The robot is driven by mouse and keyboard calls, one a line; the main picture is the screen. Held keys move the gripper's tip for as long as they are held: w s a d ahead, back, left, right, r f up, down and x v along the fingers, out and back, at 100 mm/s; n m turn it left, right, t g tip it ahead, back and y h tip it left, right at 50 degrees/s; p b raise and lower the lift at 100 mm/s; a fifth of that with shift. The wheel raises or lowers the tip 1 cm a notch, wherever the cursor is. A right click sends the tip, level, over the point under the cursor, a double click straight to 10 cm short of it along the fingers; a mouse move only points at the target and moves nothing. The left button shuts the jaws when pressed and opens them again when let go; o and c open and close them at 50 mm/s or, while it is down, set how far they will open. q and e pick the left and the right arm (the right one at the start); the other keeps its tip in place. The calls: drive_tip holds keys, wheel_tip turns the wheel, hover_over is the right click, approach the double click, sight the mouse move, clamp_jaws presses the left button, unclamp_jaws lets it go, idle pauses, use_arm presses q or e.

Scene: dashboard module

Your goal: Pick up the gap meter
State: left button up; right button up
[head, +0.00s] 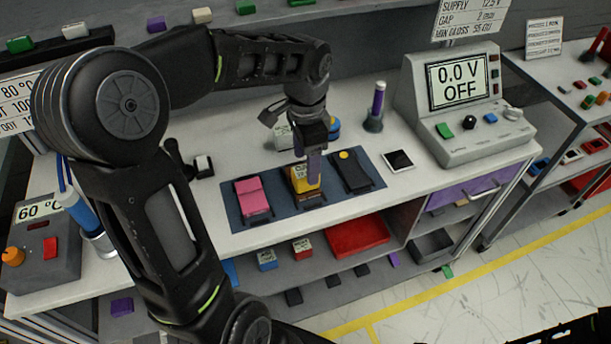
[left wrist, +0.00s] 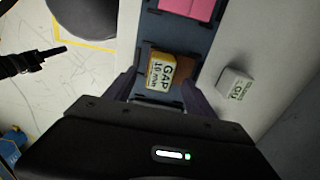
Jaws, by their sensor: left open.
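The gap meter (head: 306,184) is a small yellow block with a white label, in the middle slot of a dark blue mat on the bench. In the left wrist view, the gap meter (left wrist: 161,73) reads "GAP 10 mm". My left gripper (head: 309,160) is directly above it, pointing down, and partly hides it in the head view. In the left wrist view, the fingers of the left gripper (left wrist: 162,92) are apart, one on each side of the meter. I cannot tell whether they touch it.
A pink block (head: 253,196) lies left of the meter on the mat (head: 235,213), and a dark block (head: 352,171) lies right. A white labelled block (head: 283,138) stands behind. A power supply (head: 465,108) and a purple-handled tool (head: 376,105) stand to the right.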

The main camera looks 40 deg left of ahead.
sight(305, 170)
use_arm(q)
wheel_tip(305, 170, down, 4)
drive_tip(key=shift+a+r, duration=0.1)
drive_tip(key=shift+r, duration=0.05)
drive_tip(key=shift+c, duration=0.3)
clamp_jaws()
idle(0.8)
